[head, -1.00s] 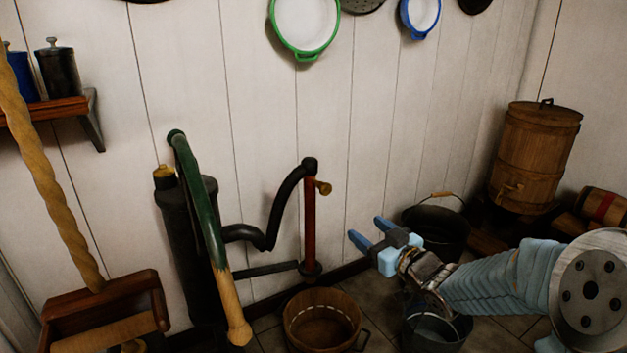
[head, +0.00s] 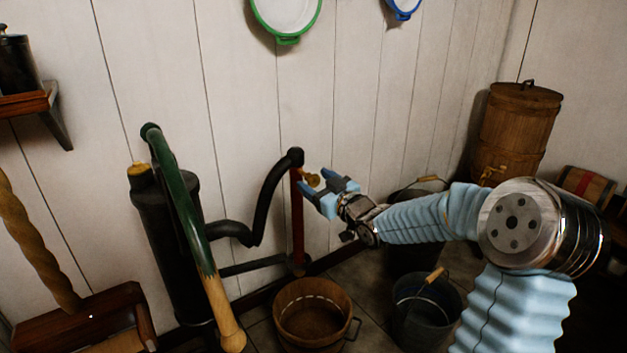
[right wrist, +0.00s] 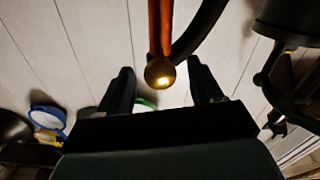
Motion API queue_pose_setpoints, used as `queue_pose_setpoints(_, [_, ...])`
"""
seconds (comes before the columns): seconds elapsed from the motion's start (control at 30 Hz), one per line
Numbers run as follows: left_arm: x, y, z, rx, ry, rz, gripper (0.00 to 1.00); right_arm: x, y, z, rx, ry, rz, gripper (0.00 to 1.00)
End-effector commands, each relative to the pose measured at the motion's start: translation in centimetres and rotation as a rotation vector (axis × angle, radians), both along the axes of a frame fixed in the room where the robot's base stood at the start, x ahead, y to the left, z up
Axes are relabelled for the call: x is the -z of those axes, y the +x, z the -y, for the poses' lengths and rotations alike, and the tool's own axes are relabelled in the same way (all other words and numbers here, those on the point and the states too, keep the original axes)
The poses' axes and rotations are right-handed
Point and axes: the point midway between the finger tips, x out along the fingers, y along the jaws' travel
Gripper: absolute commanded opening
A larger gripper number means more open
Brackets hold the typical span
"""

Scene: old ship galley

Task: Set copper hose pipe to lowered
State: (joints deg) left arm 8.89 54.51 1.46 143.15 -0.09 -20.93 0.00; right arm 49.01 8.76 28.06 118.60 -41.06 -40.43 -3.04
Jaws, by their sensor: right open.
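The copper hose pipe (head: 297,225) is a reddish upright tube beside the wall, under the end of a curved black pipe (head: 268,195). A small brass knob (head: 312,180) sticks out near its top. My right gripper (head: 319,184) is open, with its light-blue fingers at the knob. In the right wrist view the round brass knob (right wrist: 160,72) shows in the gap between the two dark fingers, with the reddish pipe (right wrist: 161,25) behind it. I cannot tell whether the fingers touch it. My left gripper is not in view.
A black hand pump (head: 170,240) with a long green and wooden handle (head: 187,215) stands left of the pipe. A wooden bucket (head: 313,312) sits below it, with a metal bucket (head: 425,315) to the right. A wooden barrel (head: 515,130) stands at the back right.

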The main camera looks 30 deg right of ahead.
Motion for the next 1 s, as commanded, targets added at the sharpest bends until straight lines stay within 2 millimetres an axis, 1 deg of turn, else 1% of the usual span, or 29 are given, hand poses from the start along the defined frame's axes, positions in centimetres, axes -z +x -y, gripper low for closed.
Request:
queue_pose_setpoints(0.03, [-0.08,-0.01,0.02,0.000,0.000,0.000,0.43,-0.02,0.56,-0.10,-0.001,0.003,0.001,0.65])
queue_pose_setpoints(0.13, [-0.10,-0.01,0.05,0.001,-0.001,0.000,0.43,0.00,1.25,-0.17,-0.001,0.002,0.000,0.65])
queue_pose_setpoints(0.43, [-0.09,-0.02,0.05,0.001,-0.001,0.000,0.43,0.01,1.49,-0.17,-0.001,0.001,0.000,0.65])
queue_pose_setpoints(0.47, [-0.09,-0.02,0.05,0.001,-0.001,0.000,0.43,0.01,1.49,-0.17,-0.001,0.001,0.000,0.62])
queue_pose_setpoints(0.5, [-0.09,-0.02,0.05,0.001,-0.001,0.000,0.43,0.01,1.49,-0.17,-0.001,0.001,0.000,0.56])
queue_pose_setpoints(0.87, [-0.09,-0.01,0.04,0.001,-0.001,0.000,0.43,0.01,1.46,-0.15,0.000,0.001,0.000,0.01])
queue_pose_setpoints(1.0, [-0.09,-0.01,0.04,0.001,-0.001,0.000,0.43,0.02,1.46,-0.16,0.000,0.001,0.000,0.00])
